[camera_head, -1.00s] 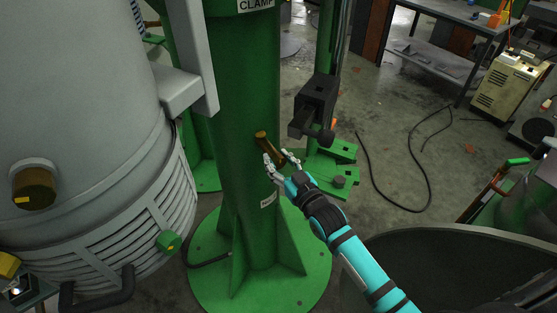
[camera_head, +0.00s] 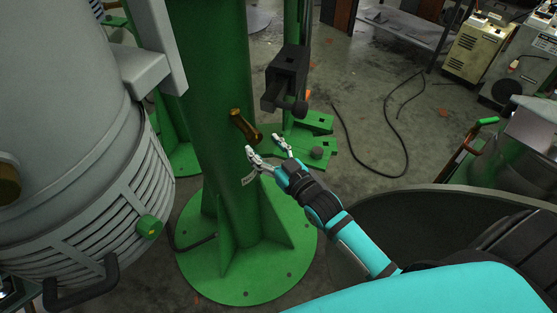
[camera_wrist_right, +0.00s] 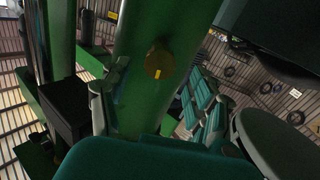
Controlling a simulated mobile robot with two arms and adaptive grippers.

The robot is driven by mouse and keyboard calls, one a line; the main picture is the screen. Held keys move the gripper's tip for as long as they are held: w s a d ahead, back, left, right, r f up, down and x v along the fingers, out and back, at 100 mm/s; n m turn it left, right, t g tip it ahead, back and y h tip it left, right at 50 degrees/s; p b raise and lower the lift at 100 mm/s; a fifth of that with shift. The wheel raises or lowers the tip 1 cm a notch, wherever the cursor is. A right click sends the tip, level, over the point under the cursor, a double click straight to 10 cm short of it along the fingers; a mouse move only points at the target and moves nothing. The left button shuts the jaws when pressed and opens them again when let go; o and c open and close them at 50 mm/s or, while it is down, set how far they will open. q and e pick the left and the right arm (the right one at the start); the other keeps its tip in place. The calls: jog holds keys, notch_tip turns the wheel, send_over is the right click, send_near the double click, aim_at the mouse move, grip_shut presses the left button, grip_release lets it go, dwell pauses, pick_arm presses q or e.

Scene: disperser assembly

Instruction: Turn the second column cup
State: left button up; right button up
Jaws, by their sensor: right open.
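A brown-gold cup (camera_head: 244,126) sticks out of the side of the green column (camera_head: 222,80), tilted down to the right in the head view. In the right wrist view the cup (camera_wrist_right: 160,62) faces me end-on, with a small yellow mark. My right gripper (camera_head: 264,147) is open and empty just below and right of the cup, with its fingers spread toward it. In the wrist view, the fingers (camera_wrist_right: 157,103) are on either side below the cup, and a gap to it seems to show. My left gripper is not in view.
A black clamp block (camera_head: 288,75) stands close to the right of the cup. A large grey vessel (camera_head: 65,110) fills the left. The column's round green base (camera_head: 245,280) is below. A big grey bowl-like tub (camera_head: 400,225) lies under my right arm.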

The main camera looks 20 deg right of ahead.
jog(key=v, duration=0.7)
dwell(0.5)
jog(key=s+d+f+g+h+b, duration=0.1)
jog(key=s+f+g, duration=0.25)
jog(key=f, duration=0.85)
jog(key=s+d+f+m+g+h, duration=0.15)
jog(key=s+f, duration=0.25)
jog(key=f, duration=0.8)
jog(key=s+d+f+n+g+b, duration=0.1)
jog(key=s+f+g, duration=0.25)
jog(key=f, duration=0.85)
jog(key=s+f+g, duration=0.2)
jog(key=s+f, duration=0.3)
jog(key=s, duration=0.4)
jog(key=s+f+g+h, duration=0.1)
jog(key=s+f+g, duration=0.2)
jog(key=s+f, duration=0.3)
jog(key=s+f+g, duration=0.3)
jog(key=s+f, duration=0.3)
jog(key=s, duration=0.7)
jog(key=shift+f, duration=0.25)
